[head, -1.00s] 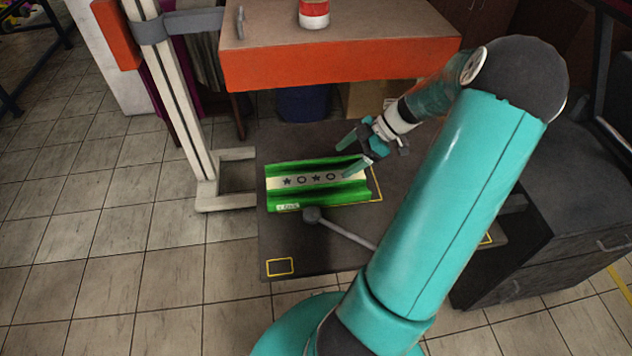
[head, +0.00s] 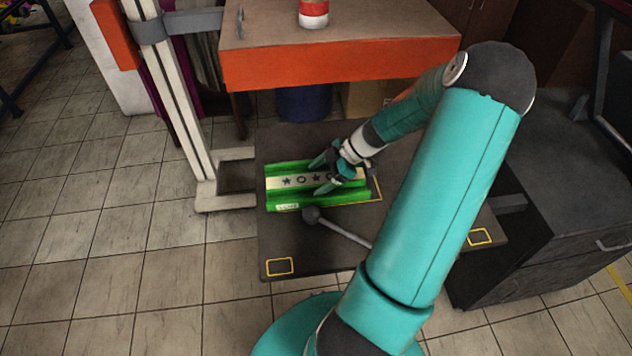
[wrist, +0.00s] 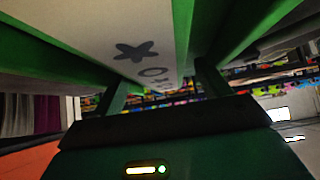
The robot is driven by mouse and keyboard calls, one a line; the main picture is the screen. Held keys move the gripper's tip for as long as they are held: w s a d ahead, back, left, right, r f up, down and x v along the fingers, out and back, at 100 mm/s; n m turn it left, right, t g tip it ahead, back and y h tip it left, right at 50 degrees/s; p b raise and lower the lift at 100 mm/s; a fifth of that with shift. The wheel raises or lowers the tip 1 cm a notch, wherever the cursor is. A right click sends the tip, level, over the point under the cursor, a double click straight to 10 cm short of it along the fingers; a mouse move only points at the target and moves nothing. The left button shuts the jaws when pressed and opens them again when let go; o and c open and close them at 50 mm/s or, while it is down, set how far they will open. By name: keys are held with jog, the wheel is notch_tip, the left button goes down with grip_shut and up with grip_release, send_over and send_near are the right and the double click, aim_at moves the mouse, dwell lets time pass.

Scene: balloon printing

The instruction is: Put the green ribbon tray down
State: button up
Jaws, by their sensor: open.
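The green ribbon tray (head: 290,171) lies on the dark low table (head: 285,240), near its far left corner. It has green long sides and a pale middle strip with dark stars and rings. My gripper (head: 322,175) is at the tray's right part, its teal fingers spread open over the pale strip. In the wrist view the pale strip (wrist: 110,35) and the tray's green sides fill the upper part, close to the fingers (wrist: 158,88). I cannot tell whether the fingers touch the tray.
A grey lever with a round knob (head: 311,214) lies just in front of the tray. An orange-edged table (head: 340,62) stands behind, with a red and white can (head: 313,13). A pale upright post (head: 180,110) is at left.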

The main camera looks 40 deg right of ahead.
jog(key=c, duration=1.4)
jog(key=shift+r, duration=0.1)
